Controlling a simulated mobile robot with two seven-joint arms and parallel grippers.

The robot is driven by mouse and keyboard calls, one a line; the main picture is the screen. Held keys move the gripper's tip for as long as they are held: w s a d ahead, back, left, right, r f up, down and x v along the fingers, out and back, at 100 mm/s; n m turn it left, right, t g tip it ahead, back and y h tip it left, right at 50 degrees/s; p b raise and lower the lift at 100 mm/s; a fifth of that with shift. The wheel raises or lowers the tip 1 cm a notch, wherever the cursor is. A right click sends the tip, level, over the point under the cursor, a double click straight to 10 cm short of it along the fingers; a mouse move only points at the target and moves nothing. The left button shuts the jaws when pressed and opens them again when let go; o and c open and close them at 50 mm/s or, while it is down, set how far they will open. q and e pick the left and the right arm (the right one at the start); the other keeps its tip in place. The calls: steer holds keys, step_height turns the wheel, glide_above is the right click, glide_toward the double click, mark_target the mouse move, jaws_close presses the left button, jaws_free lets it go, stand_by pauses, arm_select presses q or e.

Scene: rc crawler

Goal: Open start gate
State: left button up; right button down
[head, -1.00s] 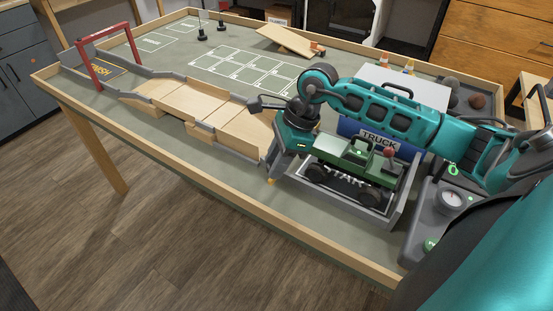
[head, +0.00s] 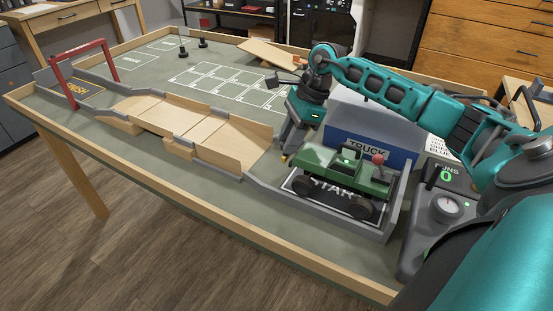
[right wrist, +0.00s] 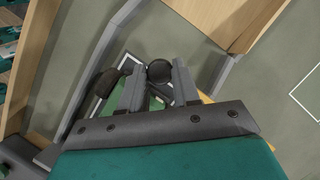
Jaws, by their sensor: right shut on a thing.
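The green truck (head: 345,172) stands on the dark START pad (head: 325,193) inside a grey-walled bay. My right gripper (head: 285,158) is just beyond the truck's left end, pointing down at the bay's mouth. A truck wheel (right wrist: 106,82) shows beside the left finger. My left gripper is not in view.
A wooden ramp track (head: 200,128) leads from the bay to a red finish arch (head: 85,65). A blue TRUCK box (head: 375,145) stands behind the truck. A grey console with a dial (head: 445,207) is at the right. The mat behind the ramp is largely clear.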

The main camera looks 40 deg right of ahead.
steer(key=d, duration=0.1)
steer(key=w+d, duration=0.1)
steer(key=d, duration=0.2)
steer(key=shift+w+b, duration=0.35)
steer(key=shift+w+d, duration=0.15)
steer(key=shift+d, duration=0.25)
steer(key=c, duration=0.8)
jaws_free()
steer(key=p+v, duration=0.1)
steer(key=v, duration=1.2)
steer(key=shift+d+f+p, duration=0.1)
steer(key=shift+p, duration=0.25)
